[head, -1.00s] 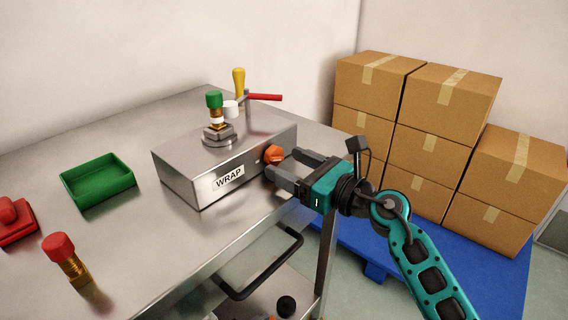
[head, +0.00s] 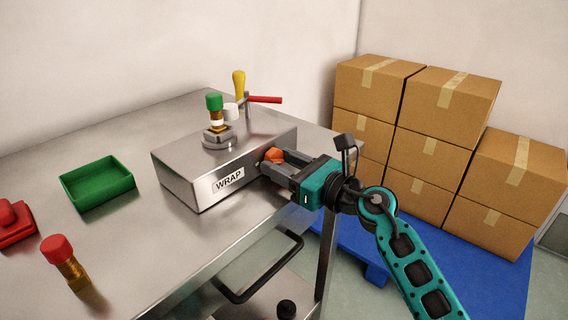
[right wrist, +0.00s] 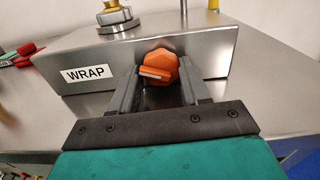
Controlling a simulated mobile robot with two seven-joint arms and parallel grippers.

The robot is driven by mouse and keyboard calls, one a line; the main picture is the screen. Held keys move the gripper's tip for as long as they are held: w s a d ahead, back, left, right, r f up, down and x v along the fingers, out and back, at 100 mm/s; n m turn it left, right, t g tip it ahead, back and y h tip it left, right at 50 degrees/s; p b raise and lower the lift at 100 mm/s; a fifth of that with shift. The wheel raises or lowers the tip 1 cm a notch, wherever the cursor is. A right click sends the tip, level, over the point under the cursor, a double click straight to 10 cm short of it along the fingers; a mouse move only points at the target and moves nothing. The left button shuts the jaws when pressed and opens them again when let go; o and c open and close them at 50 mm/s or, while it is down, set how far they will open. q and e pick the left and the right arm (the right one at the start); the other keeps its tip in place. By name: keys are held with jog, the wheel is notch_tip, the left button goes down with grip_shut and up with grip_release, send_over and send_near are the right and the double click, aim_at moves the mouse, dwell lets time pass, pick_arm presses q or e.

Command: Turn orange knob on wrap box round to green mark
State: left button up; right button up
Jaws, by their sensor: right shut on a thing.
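The steel wrap box (head: 200,183) stands on the metal table with a "WRAP" label on its front. In the right wrist view the knob (right wrist: 158,68) shows a pale pointer bar lying nearly level, toward the left. My right gripper (head: 272,162) is at the knob, shut on it with one finger on each side. In the right wrist view the gripper (right wrist: 157,82) has the knob between its fingertips. I cannot make out a green mark. My left gripper is not in view.
A green-capped brass piece (head: 215,107) stands on the box, with a red-handled lever (head: 262,99) behind it. A green tray (head: 98,183) and a red-capped brass piece (head: 64,260) are at left. Cardboard boxes (head: 450,95) stand on a blue pallet (head: 350,245) at right.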

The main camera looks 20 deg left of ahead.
jog(key=shift+c, duration=1)
jog(key=m+p, duration=0.2)
jog(key=shift+d+r+m+p, duration=0.1)
jog(key=shift+r+m+p, duration=0.2)
jog(key=shift+p, duration=0.1)
jog(key=shift+m+p, duration=0.45)
jog(key=shift+m, duration=0.15)
jog(key=shift+f+m+p, duration=0.1)
jog(key=shift+m+p, duration=0.2)
jog(key=shift+m, duration=0.5)
jog(key=shift+f, duration=0.15)
jog(key=o, duration=0.9)
jog(key=shift+w, duration=0.1)
jog(key=shift+o, duration=0.6)
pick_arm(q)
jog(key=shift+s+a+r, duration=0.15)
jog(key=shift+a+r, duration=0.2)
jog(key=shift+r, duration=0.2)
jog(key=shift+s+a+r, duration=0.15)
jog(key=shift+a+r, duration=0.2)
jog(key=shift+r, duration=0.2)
